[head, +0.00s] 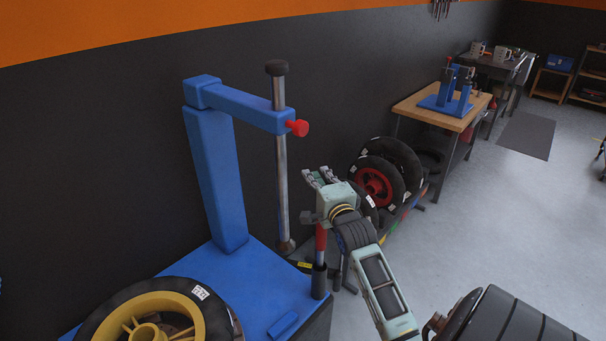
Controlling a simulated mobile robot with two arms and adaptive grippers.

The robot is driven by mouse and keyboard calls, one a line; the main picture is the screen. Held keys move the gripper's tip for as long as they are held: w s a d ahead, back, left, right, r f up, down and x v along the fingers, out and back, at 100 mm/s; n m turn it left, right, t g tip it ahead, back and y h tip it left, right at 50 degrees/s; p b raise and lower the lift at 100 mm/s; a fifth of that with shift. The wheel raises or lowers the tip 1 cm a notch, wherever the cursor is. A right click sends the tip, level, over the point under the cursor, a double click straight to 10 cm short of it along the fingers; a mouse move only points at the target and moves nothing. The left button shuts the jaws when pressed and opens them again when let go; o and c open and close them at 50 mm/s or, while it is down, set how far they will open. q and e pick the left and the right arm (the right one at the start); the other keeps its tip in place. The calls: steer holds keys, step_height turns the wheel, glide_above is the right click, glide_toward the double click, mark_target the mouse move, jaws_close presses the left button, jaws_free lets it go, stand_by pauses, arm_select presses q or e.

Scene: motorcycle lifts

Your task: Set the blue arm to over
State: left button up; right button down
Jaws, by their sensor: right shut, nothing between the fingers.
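The blue arm (240,105) reaches from the top of a blue column (214,175) toward the right, in the left half of the head view. A vertical steel rod (282,175) with a black top knob passes through its end, and a red knob (298,128) sticks out there. The column stands on a blue base (255,290). A wheel with a yellow rim (195,312) lies at the base's left, left of the rod. My right gripper (318,176) is shut and empty, right of the rod and below the red knob, apart from both. My left gripper is out of view.
A red-and-black upright handle (320,262) stands at the base's right corner, close to my right wrist. Several tyres (385,175) stand by the wall behind. A wooden table (440,110) holds a blue stand (448,95). The floor (500,230) at right is open.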

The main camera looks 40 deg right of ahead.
steer(key=w+a+p, duration=0.2)
steer(key=a, duration=0.1)
steer(key=shift+a, duration=0.15)
stand_by(0.5)
